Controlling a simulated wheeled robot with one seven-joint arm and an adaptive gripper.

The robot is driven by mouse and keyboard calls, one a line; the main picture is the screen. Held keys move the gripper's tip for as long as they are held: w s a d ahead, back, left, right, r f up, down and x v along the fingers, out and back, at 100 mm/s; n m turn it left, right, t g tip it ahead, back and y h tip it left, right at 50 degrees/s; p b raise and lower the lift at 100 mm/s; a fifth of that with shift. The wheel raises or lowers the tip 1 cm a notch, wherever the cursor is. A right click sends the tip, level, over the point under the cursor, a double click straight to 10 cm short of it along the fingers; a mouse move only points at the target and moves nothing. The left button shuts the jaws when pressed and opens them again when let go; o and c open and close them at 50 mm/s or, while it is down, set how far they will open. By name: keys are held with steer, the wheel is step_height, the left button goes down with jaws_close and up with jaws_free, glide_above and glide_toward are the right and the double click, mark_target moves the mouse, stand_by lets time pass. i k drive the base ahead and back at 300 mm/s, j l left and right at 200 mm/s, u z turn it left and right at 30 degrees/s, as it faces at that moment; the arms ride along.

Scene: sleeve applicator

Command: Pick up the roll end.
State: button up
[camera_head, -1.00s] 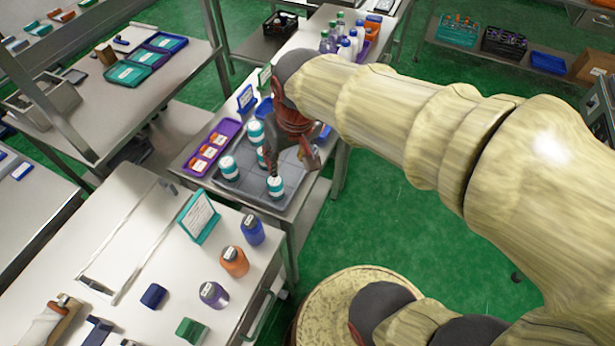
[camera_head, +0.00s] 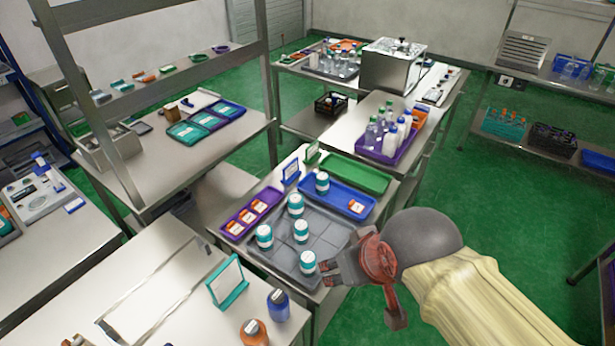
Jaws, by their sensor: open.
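I cannot pick out a roll end with certainty in this view. My gripper (camera_head: 362,296) is open, with one finger reaching left over the right edge of the grey tray (camera_head: 326,232) and the other pointing down beside it. Nothing shows between the fingers. A white jar with a teal band (camera_head: 308,263) stands on the tray just left of the nearer fingertip; I cannot tell whether they touch. Several like jars stand upright on the same tray.
A purple tray (camera_head: 236,213) holds orange-and-white pieces. Blue (camera_head: 328,196) and green (camera_head: 365,176) trays lie behind. Green floor is free at right.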

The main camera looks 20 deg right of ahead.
mark_target(322, 178)
steer(key=u, duration=0.35)
steer(key=i+l+u, duration=0.25)
steer(key=l, duration=0.2)
steer(key=l+u, duration=0.25)
steer(key=l, duration=0.2)
steer(key=i+l+u, duration=0.1)
steer(key=l+u, duration=0.2)
steer(key=l, duration=0.2)
steer(key=i+l, duration=0.1)
steer(key=l, duration=1.5)
steer(key=i+u, duration=0.05)
